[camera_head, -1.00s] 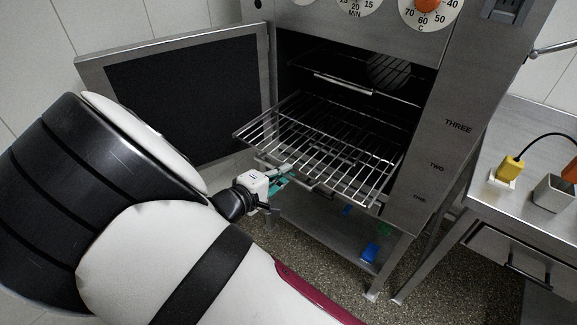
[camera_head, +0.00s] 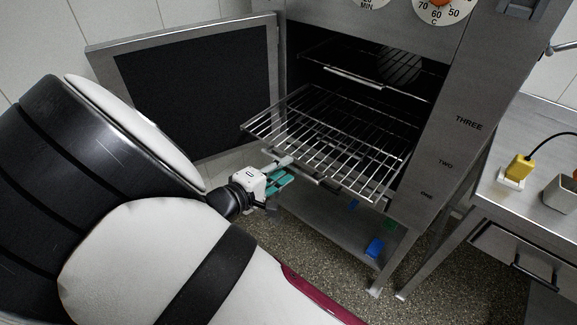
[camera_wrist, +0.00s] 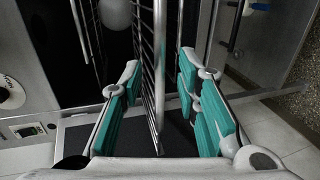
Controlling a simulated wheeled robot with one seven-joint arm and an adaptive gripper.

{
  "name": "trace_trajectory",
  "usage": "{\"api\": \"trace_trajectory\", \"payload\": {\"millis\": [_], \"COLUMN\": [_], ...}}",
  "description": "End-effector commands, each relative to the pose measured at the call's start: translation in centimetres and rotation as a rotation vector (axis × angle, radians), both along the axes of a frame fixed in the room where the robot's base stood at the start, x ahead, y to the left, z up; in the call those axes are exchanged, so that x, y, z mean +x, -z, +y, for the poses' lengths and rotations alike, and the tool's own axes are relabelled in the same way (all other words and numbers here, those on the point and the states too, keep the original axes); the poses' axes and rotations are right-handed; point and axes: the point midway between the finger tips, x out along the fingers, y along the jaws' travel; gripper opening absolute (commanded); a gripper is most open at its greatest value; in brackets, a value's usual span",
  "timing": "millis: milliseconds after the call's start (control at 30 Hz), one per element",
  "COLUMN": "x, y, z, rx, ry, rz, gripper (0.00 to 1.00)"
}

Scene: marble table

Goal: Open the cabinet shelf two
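The metal cabinet (camera_head: 447,135) stands with its door (camera_head: 190,90) swung open to the left. Its side carries the labels THREE, TWO and ONE. The middle wire shelf (camera_head: 330,135), apparently shelf two, sticks far out of the opening. My gripper (camera_head: 284,172) is at the front left of this shelf, just below its front edge in the head view. In the wrist view my gripper (camera_wrist: 163,95) has its teal-padded fingers spread. The shelf's wire rack (camera_wrist: 155,60) shows edge-on between them, with gaps on both sides. Exact contact cannot be told.
An upper wire shelf (camera_head: 345,75) stays inside the cabinet. A lower shelf (camera_head: 312,183) shows under the extended one. A stand shelf (camera_head: 345,235) below holds a blue item (camera_head: 375,248). A metal side table (camera_head: 530,205) with a yellow plug (camera_head: 518,168) is at right.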

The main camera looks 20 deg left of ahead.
Motion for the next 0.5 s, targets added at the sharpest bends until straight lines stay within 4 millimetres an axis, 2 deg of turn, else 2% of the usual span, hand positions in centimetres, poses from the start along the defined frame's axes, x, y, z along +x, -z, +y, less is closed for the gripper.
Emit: {"api": "trace_trajectory", "payload": {"millis": [100,300,500], "x": [-2.4,-5.8,-7.7], "y": [-0.7,-1.6,-2.1], "z": [1.0,2.1,2.8], "rx": [0.002,0.0,0.001], "ry": [-0.004,-0.002,-0.001], "rz": [0.002,0.002,0.001], "gripper": [0.3,0.3,0.3]}}
